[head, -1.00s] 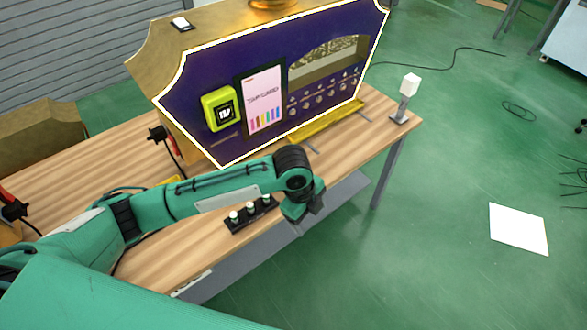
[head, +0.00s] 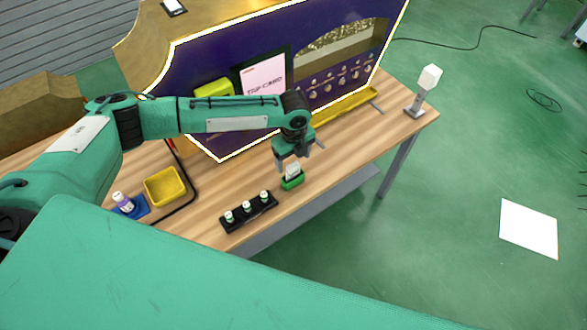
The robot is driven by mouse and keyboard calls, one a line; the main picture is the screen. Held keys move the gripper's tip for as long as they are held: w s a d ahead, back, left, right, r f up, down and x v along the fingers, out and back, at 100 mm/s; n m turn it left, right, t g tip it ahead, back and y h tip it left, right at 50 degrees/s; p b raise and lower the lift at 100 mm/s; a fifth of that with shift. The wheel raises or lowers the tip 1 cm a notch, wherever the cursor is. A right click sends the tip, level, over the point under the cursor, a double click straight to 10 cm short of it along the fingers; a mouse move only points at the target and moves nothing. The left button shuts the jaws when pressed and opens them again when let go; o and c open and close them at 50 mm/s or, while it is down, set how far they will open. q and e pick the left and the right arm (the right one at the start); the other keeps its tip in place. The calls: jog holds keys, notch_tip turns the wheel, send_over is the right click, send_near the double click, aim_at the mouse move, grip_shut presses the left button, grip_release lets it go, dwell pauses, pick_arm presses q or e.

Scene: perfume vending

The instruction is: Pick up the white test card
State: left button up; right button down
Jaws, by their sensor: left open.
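White test cards (head: 293,171) stand upright in a small green holder (head: 292,182) near the front edge of the wooden table. My left gripper (head: 298,160) is just above the cards, pointing down, with its fingers apart. I cannot tell whether the fingers touch the cards. The gripper hides part of the table behind the holder. My right gripper is not in view.
A black rack (head: 248,212) with several small bottles is left of the holder. A yellow tray (head: 166,187) and a purple bottle (head: 123,202) are further left. The purple vending machine (head: 230,140) stands behind. A lamp-like stand (head: 424,90) is at the right end.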

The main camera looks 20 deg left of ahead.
aim_at(293, 165)
pick_arm(q)
jog(key=shift+f+p, duration=0.3)
jog(key=shift+f, duration=0.65)
notch_tip(293, 165, down, 4)
jog(key=shift+w+a+r+p, duration=0.1)
jog(key=shift+r+p, duration=0.15)
jog(key=shift+p, duration=0.4)
jog(key=shift+f, duration=0.6)
jog(key=c, duration=1.1)
jog(key=shift+o, duration=0.2)
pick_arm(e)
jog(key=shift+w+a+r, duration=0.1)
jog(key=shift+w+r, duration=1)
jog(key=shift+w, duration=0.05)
